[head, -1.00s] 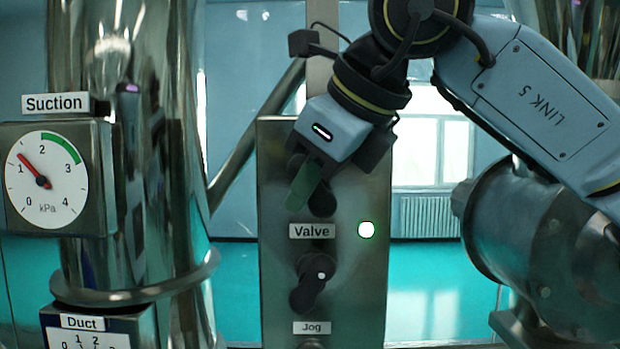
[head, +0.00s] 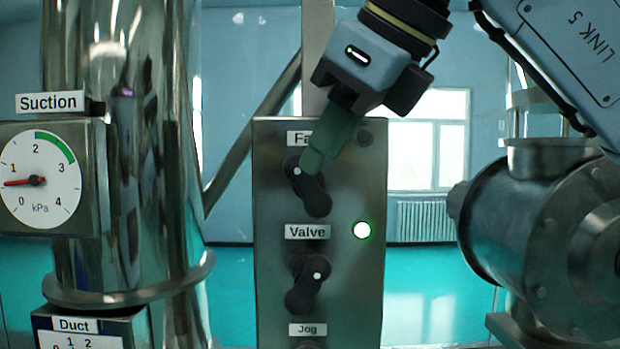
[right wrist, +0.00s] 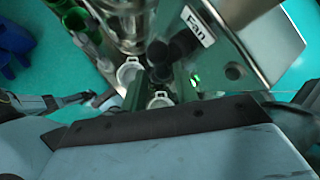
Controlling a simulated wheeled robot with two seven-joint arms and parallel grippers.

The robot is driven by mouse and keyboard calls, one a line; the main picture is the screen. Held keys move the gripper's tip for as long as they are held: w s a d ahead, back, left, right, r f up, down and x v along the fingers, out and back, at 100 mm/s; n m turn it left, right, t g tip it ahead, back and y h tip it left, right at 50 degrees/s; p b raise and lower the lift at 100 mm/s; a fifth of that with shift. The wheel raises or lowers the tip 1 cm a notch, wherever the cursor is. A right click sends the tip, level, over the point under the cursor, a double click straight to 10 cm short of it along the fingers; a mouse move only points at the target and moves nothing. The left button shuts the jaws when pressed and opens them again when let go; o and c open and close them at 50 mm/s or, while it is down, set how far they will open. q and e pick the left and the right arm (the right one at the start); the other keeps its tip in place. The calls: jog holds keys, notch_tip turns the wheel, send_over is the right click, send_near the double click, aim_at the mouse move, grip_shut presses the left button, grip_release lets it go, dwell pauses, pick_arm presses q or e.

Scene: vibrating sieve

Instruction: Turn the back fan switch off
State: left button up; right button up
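The fan switch (head: 312,194) is a dark rotary knob on the steel panel (head: 350,275), under a "Fan" label (head: 298,138) partly covered by my gripper. Its white dot points to the upper left. The small lamp (head: 365,138) right of that label is dark. My right gripper (head: 313,160) has green fingers, with their tips at the knob's upper right in the picture; I cannot tell if they touch it. The fingers overlap, so their gap is unclear. The right wrist view shows the "Fan" label (right wrist: 199,26) and dark knobs below. My left gripper is not in view in the head view.
Below is the valve switch (head: 307,285), its dot to the upper right, with a lit green lamp (head: 362,230). A suction gauge (head: 40,180) and a shiny pipe (head: 130,150) stand at left. A metal flanged housing (head: 530,220) stands at right.

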jog(key=v, duration=0.7)
jog(key=shift+s+d+r, duration=0.1)
jog(key=shift+r, duration=0.05)
